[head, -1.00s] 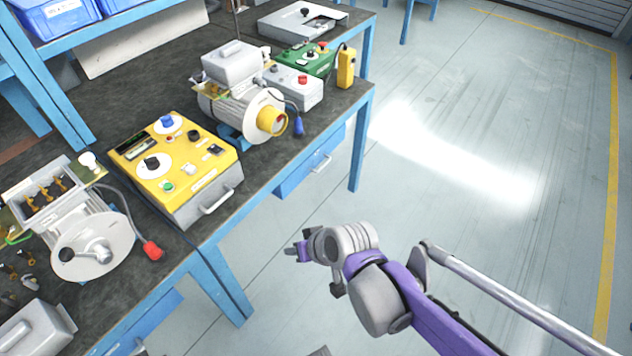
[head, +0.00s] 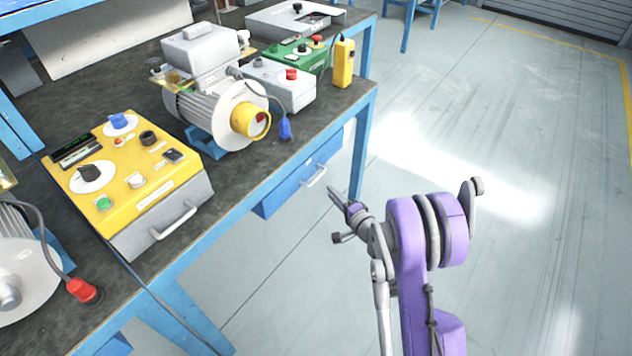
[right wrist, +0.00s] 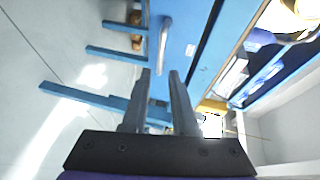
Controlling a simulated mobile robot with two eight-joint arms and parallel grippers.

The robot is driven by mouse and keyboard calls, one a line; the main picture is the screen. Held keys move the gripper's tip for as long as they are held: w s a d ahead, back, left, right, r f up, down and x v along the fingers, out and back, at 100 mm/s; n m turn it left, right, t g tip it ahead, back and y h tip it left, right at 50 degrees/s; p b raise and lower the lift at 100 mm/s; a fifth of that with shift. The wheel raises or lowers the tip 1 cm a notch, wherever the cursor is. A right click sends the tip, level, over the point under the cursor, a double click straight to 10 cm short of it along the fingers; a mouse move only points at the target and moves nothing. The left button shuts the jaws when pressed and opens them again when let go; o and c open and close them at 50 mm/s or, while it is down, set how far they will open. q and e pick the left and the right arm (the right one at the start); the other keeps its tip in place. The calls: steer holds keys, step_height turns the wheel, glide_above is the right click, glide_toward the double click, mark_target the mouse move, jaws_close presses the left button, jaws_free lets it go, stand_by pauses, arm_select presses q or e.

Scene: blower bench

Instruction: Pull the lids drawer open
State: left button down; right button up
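A blue drawer (head: 268,203) hangs under the right part of the bench, shut, with a pale bar handle (head: 314,177). I cannot read a label that says lids. My right gripper (head: 336,194) is just in front of this drawer, a little right of and below the handle in the head view. In the right wrist view its two fingers (right wrist: 160,76) are apart and empty. The handle (right wrist: 164,46) on the blue drawer front (right wrist: 192,22) lies ahead of the fingertips, roughly in line with the gap, not visibly gripped. My left gripper is not in view.
The dark bench top (head: 225,180) carries a yellow control box (head: 125,175), a motor (head: 215,110) and a yellow pendant (head: 344,63). A blue bench leg (head: 361,150) stands close to my right gripper. The floor (head: 500,250) right of the bench is clear.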

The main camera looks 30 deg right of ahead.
mark_target(317, 177)
steer(key=w, duration=0.3)
steer(key=w+f, duration=0.1)
steer(key=w, duration=0.2)
steer(key=w+b, duration=0.1)
steer(key=w, duration=0.3)
steer(key=shift+f, duration=0.35)
jaws_close()
stand_by(0.8)
